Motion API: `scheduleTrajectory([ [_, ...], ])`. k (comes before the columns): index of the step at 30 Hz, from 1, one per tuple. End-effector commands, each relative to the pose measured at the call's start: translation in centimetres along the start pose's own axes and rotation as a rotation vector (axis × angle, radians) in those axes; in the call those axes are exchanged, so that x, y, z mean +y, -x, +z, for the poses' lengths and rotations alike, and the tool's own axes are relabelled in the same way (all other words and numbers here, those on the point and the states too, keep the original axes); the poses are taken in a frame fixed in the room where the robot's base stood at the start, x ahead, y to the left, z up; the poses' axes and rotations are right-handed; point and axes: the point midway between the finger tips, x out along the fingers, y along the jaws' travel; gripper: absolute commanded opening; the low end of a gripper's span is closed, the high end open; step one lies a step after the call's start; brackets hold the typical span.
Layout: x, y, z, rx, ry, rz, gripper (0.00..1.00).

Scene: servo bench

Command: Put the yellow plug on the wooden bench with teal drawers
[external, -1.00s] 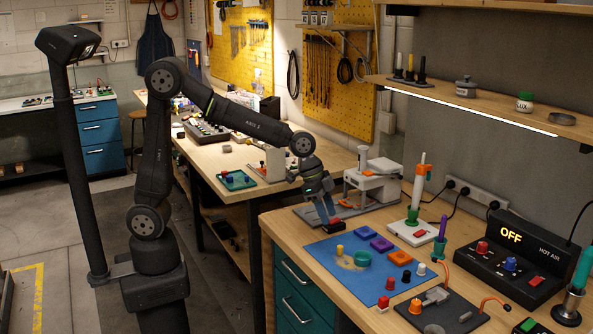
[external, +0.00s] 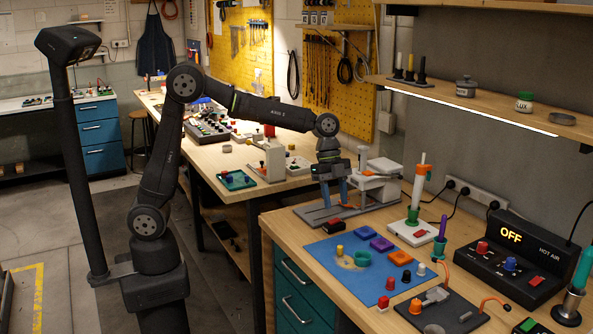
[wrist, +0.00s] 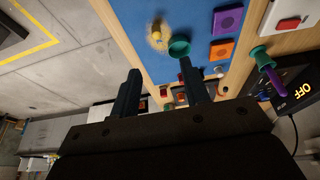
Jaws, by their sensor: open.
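The yellow plug (external: 340,250) stands on the blue mat (external: 322,250); in the wrist view the plug (wrist: 163,37) shows beyond my fingertips, beside a green ring. The mat lies on the near wooden bench (external: 284,226), which has teal drawers (external: 292,272) in its front. My gripper (external: 335,202) is open and empty, fingers pointing down, above the back of this bench. It is up and behind the plug, apart from it. The wrist view shows its two fingers (wrist: 160,66) spread with nothing between them.
A red-and-black switch box (external: 334,226) sits on the bench under my gripper. The green ring (external: 363,258), purple and orange blocks and several coloured knobs share the mat. A grey-white press (external: 375,180) stands close behind my gripper. Bare wood shows left of the mat.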

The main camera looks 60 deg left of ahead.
Motion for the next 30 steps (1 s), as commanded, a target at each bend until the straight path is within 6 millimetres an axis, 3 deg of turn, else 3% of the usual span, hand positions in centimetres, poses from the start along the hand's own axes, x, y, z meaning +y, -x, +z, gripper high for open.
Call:
scheduleTrajectory([
  [6,-1.4,1.8,0.3,0.04,-0.28,0.101,0.42],
  [12,-1.6,1.9,0.3,0.059,-0.372,0.131,0.42],
  [24,-0.4,-6.2,0.1,0.058,-0.374,0.135,0.42],
  [30,0.0,-9.1,0.0,0.058,-0.373,0.132,0.42],
])
